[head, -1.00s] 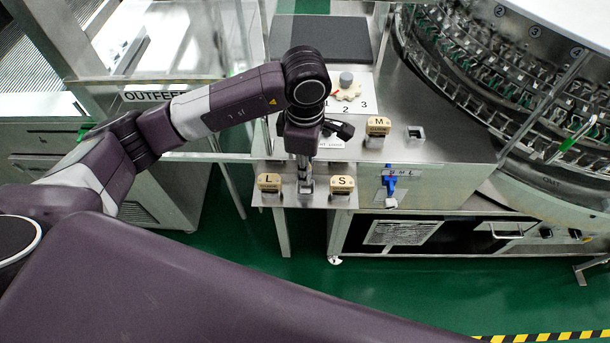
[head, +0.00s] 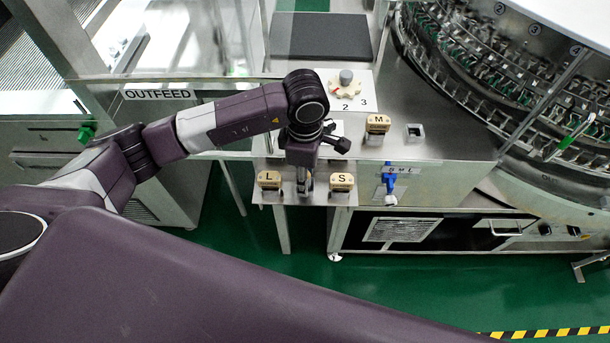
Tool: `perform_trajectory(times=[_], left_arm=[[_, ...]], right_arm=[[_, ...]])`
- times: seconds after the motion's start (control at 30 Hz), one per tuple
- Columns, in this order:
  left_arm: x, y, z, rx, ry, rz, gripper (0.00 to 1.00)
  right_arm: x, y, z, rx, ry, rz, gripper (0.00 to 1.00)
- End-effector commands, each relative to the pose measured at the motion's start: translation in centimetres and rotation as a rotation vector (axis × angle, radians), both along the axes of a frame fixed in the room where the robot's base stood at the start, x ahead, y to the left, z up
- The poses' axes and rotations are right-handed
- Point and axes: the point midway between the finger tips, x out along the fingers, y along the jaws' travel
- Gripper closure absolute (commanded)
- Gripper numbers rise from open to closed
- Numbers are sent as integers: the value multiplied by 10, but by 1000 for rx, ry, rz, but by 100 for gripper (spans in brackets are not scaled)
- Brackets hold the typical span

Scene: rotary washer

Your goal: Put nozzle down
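Tan nozzle blocks marked L (head: 269,180) and S (head: 341,182) sit on a small metal shelf (head: 283,198) at the front of the machine. Another block, marked M (head: 377,124), sits on the metal top to the right, beside a small empty square holder (head: 415,132). My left gripper (head: 304,186) points down at the shelf between L and S, apart from both. My wrist hides most of its fingers, so I cannot tell whether they are open or hold a nozzle. My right gripper is not in view.
A dial (head: 346,84) with numbers stands behind my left wrist. A blue lever (head: 389,176) is on the front panel to the right. The rotary washer (head: 500,70) fills the back right. Clear panels (head: 170,55) stand at the back left.

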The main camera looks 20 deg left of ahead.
Motion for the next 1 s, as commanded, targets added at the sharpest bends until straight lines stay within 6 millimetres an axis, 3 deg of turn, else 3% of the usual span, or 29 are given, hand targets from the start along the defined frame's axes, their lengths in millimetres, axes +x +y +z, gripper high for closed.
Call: perform_trajectory(times=[0.27, 0.33, 0.7, 1.0], left_arm=[[0, 0, 5, 0, 0, 0, 65], [2, 0, 12, 0, -5, -1, 65], [2, -1, 89, -2, -7, -1, 65], [0, 0, 122, -1, -2, 1, 65]], right_arm=[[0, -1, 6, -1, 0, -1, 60], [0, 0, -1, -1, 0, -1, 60], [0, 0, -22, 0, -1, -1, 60], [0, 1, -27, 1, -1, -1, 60]])
